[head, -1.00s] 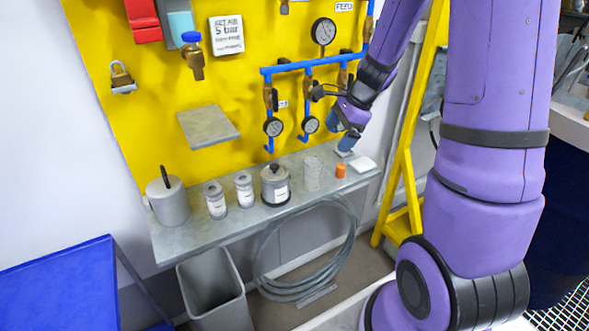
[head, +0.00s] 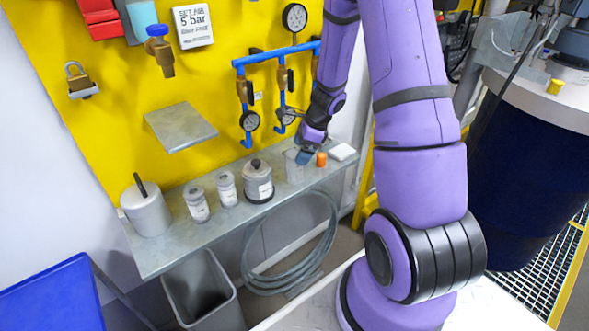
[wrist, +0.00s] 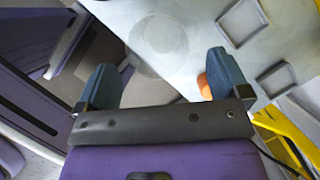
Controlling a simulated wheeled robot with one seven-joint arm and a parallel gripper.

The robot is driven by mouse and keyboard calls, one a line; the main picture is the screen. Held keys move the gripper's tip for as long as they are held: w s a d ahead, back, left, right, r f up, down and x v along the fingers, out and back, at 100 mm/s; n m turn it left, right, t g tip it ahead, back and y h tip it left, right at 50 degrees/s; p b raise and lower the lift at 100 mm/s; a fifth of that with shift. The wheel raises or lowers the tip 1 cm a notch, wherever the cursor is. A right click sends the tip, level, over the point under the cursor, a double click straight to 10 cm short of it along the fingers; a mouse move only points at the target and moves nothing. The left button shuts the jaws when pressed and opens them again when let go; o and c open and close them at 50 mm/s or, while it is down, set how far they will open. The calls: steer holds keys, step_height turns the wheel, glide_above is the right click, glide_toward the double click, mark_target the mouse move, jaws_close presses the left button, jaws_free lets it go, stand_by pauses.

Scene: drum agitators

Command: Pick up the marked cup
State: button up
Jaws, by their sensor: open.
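A pale, see-through cup (head: 294,170) stands on the grey shelf (head: 180,241); my gripper partly covers it in the head view. I cannot make out a mark on it. In the wrist view the cup (wrist: 160,36) is a faint round shape beyond the fingertips, roughly centred between them. My gripper (head: 303,157) is at the cup's right side in the head view. The wrist view shows its two blue fingers (wrist: 164,68) wide apart with nothing held. I cannot tell whether a finger touches the cup.
A small orange cylinder (head: 321,159) stands close right of the cup; the right finger partly hides it in the wrist view (wrist: 203,87). A white pad (head: 342,152) lies further right. A lidded grey pot (head: 258,183) stands left, with blue pipes (head: 282,112) behind.

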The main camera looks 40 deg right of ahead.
mark_target(295, 167)
steer(key=shift+x, duration=2.3)
steer(key=c, duration=1)
